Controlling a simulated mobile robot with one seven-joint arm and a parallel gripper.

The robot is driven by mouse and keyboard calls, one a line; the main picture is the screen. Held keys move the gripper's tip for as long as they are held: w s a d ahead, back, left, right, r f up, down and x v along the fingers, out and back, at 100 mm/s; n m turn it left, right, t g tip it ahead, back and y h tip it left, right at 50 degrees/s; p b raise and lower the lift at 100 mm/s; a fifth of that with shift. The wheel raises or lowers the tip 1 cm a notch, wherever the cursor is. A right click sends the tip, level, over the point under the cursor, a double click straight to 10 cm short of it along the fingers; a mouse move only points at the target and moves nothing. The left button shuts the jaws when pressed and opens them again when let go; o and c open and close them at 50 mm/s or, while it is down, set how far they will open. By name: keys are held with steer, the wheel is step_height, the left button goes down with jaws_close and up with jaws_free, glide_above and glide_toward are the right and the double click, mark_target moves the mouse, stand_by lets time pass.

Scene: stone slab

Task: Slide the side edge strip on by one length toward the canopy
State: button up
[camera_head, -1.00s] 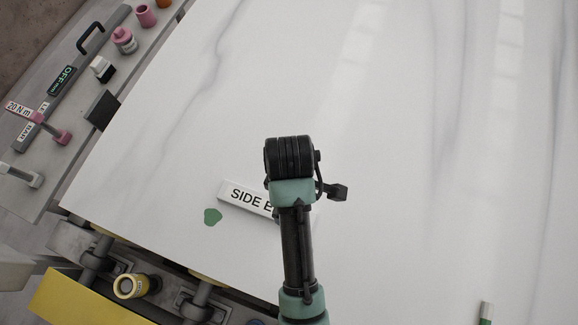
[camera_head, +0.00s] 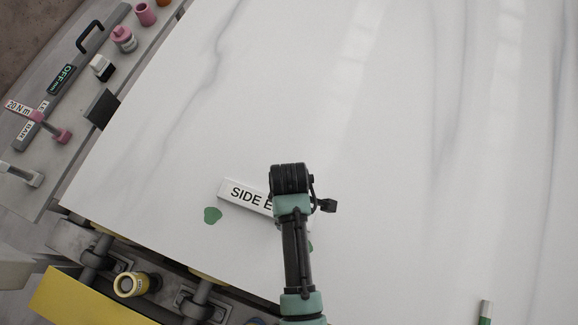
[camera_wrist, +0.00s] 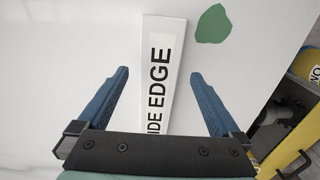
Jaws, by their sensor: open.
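The side edge strip, a white bar lettered "SIDE E…" (camera_head: 238,195), lies flat on the white marbled slab (camera_head: 400,150). My arm hides its right part in the head view. In the wrist view the strip (camera_wrist: 170,50) reads "…IDE EDGE" and runs between my two blue fingers. My gripper (camera_wrist: 160,82) is open, with one finger on each side of the strip and a gap at both sides. I cannot tell its height above the slab. The canopy cannot be identified in these views.
A green patch (camera_head: 212,215) lies on the slab beside the strip's left end.

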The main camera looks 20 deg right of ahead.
steer(key=shift+f, duration=1.35)
jaws_close()
